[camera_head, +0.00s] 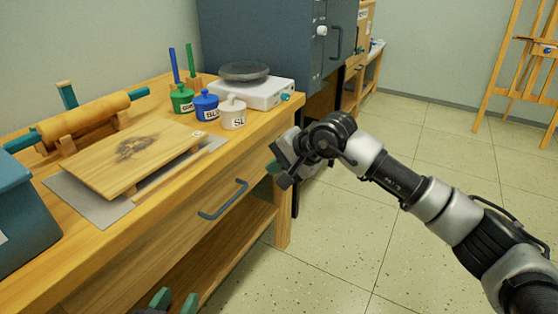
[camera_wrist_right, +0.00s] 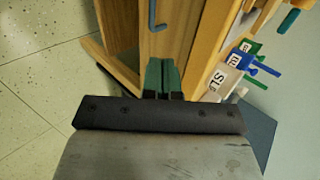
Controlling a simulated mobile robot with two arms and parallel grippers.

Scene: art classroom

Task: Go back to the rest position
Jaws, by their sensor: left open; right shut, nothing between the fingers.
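My right arm reaches in from the right of the head view. Its gripper (camera_head: 274,167) is beside the front right corner of the wooden workbench (camera_head: 262,120), over the floor side, mostly hidden behind its own wrist. In the right wrist view the green fingers of this gripper (camera_wrist_right: 162,80) are together with nothing between them.
The bench holds a wooden board (camera_head: 105,165), a rolling pin (camera_head: 90,118), green (camera_head: 182,101), blue (camera_head: 206,108) and white (camera_head: 233,114) lidded pots, and a white scale (camera_head: 262,92). A blue drawer handle (camera_head: 222,202) sticks out in front. Floor (camera_head: 410,130) is open at right; an easel (camera_head: 510,75) stands far back.

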